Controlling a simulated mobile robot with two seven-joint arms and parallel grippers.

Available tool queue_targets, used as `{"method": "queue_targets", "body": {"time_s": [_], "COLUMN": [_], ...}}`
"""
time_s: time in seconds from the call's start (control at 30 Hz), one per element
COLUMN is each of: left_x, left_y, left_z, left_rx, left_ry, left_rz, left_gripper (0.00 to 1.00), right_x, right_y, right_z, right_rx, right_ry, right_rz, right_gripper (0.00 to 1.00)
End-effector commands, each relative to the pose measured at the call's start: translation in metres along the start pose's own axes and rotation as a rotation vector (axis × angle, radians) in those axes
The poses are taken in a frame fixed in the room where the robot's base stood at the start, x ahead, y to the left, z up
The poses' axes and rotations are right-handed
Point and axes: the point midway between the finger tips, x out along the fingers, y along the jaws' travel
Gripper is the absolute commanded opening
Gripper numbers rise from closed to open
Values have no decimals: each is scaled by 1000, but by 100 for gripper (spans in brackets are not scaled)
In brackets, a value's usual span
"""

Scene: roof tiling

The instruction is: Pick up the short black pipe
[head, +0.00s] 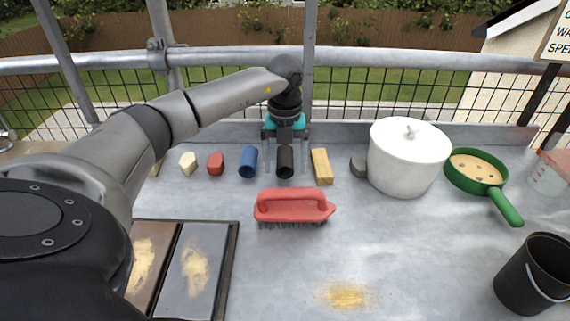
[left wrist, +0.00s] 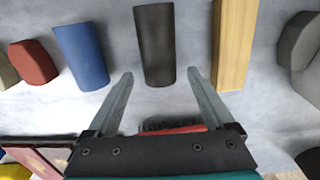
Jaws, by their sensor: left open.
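The short black pipe (head: 285,162) lies on the metal table in a row of small pieces, its length pointing away from me. It also shows in the left wrist view (left wrist: 155,45), ahead of and between the two fingers. My left gripper (head: 285,138) is above the row, at the far end of the black pipe in the head view. In the left wrist view my left gripper (left wrist: 160,80) is open, with one finger on each side and nothing held. My right gripper is not in view.
A blue piece (head: 249,162) lies left of the pipe and a yellow wooden block (head: 321,167) lies right, both close. A red brush (head: 294,206) lies nearer me. A white pot (head: 407,160), green pan (head: 503,204) and black bucket (head: 524,275) stand at right. A railing runs behind.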

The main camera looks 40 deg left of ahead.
Motion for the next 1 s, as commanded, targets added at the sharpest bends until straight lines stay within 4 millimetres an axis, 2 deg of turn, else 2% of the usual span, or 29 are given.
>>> {"method": "queue_targets", "body": {"time_s": [0.1, 0.4, 1.0], "left_x": [7, 8, 8], "left_y": [0, 0, 0], "left_z": [0, 0, 0], "left_rx": [0, 0, 0], "left_ry": [-1, -1, -1], "left_rz": [-1, -1, -1], "left_gripper": [86, 85, 18], "right_x": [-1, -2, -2], "right_y": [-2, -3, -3], "right_z": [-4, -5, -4], "right_rx": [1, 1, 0], "right_ry": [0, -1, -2], "right_rz": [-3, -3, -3], "right_gripper": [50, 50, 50]}}
